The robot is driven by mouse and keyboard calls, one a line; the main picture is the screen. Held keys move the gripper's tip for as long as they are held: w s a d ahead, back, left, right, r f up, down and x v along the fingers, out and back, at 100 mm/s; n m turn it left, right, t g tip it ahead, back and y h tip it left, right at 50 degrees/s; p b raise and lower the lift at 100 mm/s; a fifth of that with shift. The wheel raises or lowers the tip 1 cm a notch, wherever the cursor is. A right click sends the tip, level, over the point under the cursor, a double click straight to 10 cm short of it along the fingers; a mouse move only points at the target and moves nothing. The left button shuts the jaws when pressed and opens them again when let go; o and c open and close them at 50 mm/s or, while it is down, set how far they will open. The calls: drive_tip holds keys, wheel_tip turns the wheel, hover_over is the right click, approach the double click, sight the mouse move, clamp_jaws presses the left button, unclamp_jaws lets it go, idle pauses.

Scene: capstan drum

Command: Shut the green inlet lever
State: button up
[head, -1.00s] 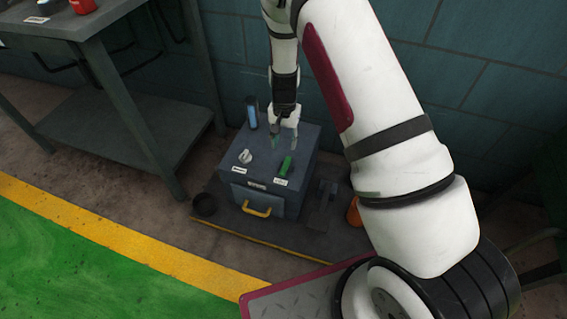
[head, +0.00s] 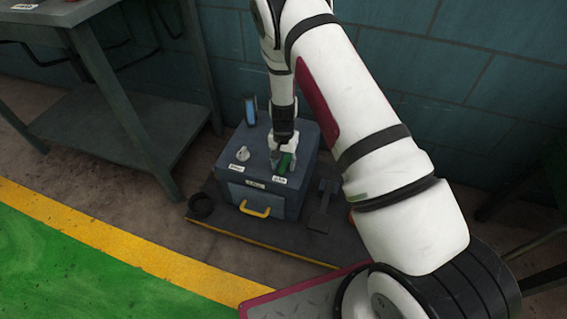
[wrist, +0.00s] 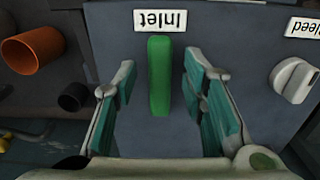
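The green inlet lever (head: 286,163) stands on the top of a grey-blue box (head: 264,204). In the wrist view the lever (wrist: 159,76) lies lengthwise below a white label reading "Inlet" (wrist: 161,20). My gripper (head: 283,158) is down at the box top, by the lever. In the wrist view its teal-padded fingers (wrist: 160,95) are open, one on each side of the lever, with a visible gap on both sides. In the head view my gripper partly hides the lever's far part.
A white bleed knob (head: 242,154) is left of the lever; it also shows in the wrist view (wrist: 294,80). A blue-faced upright piece (head: 250,110) stands at the box's back. The box has a yellow handle (head: 255,211). A workbench (head: 100,90) stands left.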

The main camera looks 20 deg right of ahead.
drive_tip(key=shift+c, duration=0.3)
clamp_jaws()
drive_tip(key=n, duration=0.1)
drive_tip(key=d+n, duration=0.1)
drive_tip(key=n, duration=0.1)
drive_tip(key=shift+s+d+n, duration=0.1)
drive_tip(key=shift+s+n, duration=0.2)
drive_tip(key=n, duration=0.1)
drive_tip(key=d+n, duration=0.1)
drive_tip(key=n, duration=0.1)
drive_tip(key=shift+s+d+n, duration=0.1)
drive_tip(key=shift+n, duration=0.2)
drive_tip(key=n, duration=0.1)
drive_tip(key=d+n, duration=0.1)
drive_tip(key=n, duration=0.1)
drive_tip(key=n+p, duration=0.1)
drive_tip(key=n, duration=0.1)
drive_tip(key=shift+w+d, duration=0.2)
drive_tip(key=shift+d, duration=0.2)
drive_tip(key=n, duration=0.3)
drive_tip(key=w+d+n+p, duration=0.1)
drive_tip(key=n, duration=0.1)
drive_tip(key=shift+w+d+n, duration=0.1)
drive_tip(key=shift+d+n, duration=0.1)
drive_tip(key=shift+n, duration=0.2)
